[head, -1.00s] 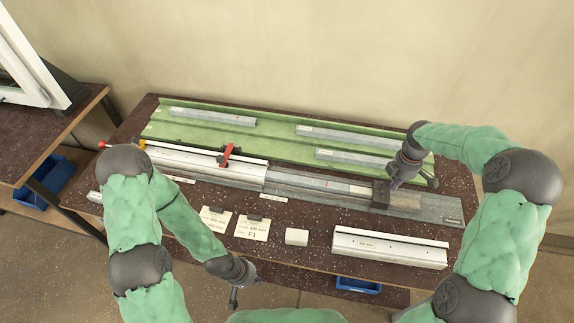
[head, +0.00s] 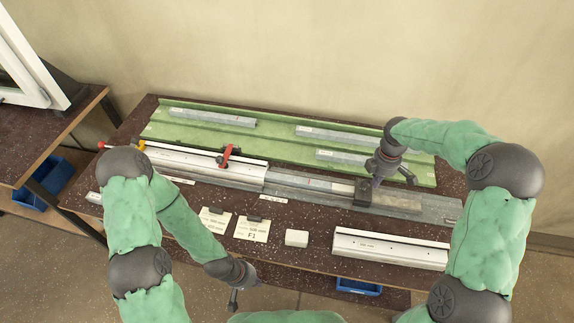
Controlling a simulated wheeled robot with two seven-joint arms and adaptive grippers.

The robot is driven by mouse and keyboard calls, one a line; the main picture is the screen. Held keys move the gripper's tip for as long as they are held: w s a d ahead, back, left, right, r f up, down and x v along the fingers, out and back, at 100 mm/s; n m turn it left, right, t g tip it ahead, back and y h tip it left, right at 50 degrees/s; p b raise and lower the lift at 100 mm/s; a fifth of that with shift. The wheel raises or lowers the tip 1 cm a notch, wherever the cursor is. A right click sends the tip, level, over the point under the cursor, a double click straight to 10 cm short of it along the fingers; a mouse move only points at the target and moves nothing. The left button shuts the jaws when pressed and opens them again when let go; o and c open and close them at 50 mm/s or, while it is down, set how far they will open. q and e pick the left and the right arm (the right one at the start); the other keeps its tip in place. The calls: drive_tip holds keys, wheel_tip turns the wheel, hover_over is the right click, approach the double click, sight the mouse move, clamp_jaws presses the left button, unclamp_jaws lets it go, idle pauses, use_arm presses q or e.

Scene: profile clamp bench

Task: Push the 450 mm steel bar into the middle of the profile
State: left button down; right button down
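The white profile (head: 200,163) lies along the left part of the grey clamp bench, under a red clamp (head: 227,155). A grey steel bar (head: 315,183) lies in the channel to its right, in line with the profile. Its left end seems to be at or inside the profile's right end; I cannot tell exactly. A dark block (head: 362,191) stands at the bar's right end. My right gripper (head: 377,183) points down at this block; its fingertips are too small to read. My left gripper (head: 234,298) hangs in front of the bench, away from the bar, fingers unclear.
More steel bars (head: 345,157) lie on the green tray (head: 275,147) behind. In front are label cards (head: 252,230), a small white block (head: 296,238) and a short white profile (head: 390,247). The bench channel right of the dark block (head: 430,208) is clear.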

drive_tip(key=shift+w+a+p, duration=0.35)
drive_tip(key=shift+w+a, duration=0.65)
drive_tip(key=shift+a, duration=3.1)
drive_tip(key=shift+w+a+p, duration=0.3)
drive_tip(key=shift+w+a, duration=0.65)
drive_tip(key=shift+a, duration=3.15)
drive_tip(key=shift+w+a+p, duration=0.35)
drive_tip(key=shift+w+a, duration=0.65)
drive_tip(key=shift+a, duration=3.1)
drive_tip(key=shift+w+a, duration=0.15)
drive_tip(key=shift+a, duration=0.35)
drive_tip(key=shift+d, duration=0.1)
drive_tip(key=shift+d, duration=0.7)
wheel_tip(320, 180, up, 7)
drive_tip(key=p, duration=0.5)
drive_tip(key=shift+s, duration=0.2)
drive_tip(key=shift+r, duration=0.1)
